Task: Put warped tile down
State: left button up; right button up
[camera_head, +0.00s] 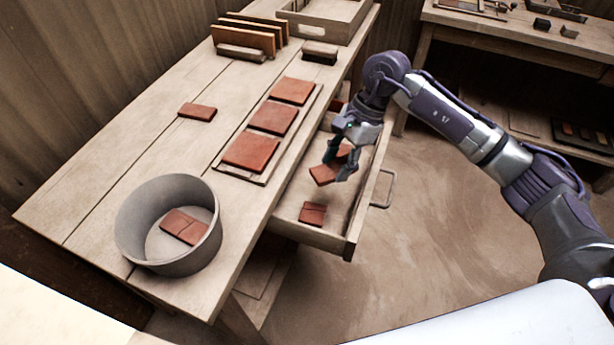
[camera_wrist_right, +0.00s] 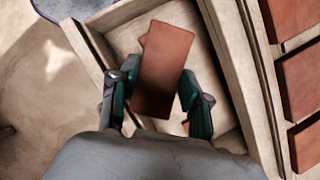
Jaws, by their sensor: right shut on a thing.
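My right gripper (camera_head: 342,172) is shut on a reddish-brown tile (camera_head: 322,175) and holds it over the open drawer (camera_head: 347,240). In the right wrist view, the tile (camera_wrist_right: 163,70) sits between the two fingers of the gripper (camera_wrist_right: 155,92), with part of the drawer floor behind it. I cannot tell from these views whether this tile is warped. Another tile (camera_head: 312,213) lies at the drawer's near end. More red-brown pieces show partly hidden behind my gripper. My left gripper is not in view.
On the workbench (camera_head: 130,150), a tray (camera_head: 230,172) holds three tiles in a row. A round grey bin (camera_head: 125,235) has tile pieces inside. A lone tile (camera_head: 197,111) lies on the top. Upright boards (camera_head: 250,35) and a wooden crate (camera_head: 330,22) stand at the back.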

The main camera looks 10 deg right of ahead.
jog(key=w+f+m+t, duration=0.1)
jog(key=w+f+m, duration=0.1)
jog(key=f+m, duration=0.1)
jog(key=w+d+f+m+t, duration=0.1)
jog(key=w+f+m, duration=0.1)
jog(key=f+m, duration=0.1)
jog(key=w+d+f+m+t+b, duration=0.1)
jog(key=w+f+m, duration=0.1)
jog(key=m, duration=0.1)
jog(key=shift+w+f+m+t+h, duration=0.15)
jog(key=shift+f+m+t+h, duration=0.15)
jog(key=shift+f+h, duration=0.1)
jog(key=shift+d+f, duration=0.1)
jog(key=shift+f, duration=0.45)
notch_tip(320, 180, down, 3)
jog(key=shift+f, duration=0.1)
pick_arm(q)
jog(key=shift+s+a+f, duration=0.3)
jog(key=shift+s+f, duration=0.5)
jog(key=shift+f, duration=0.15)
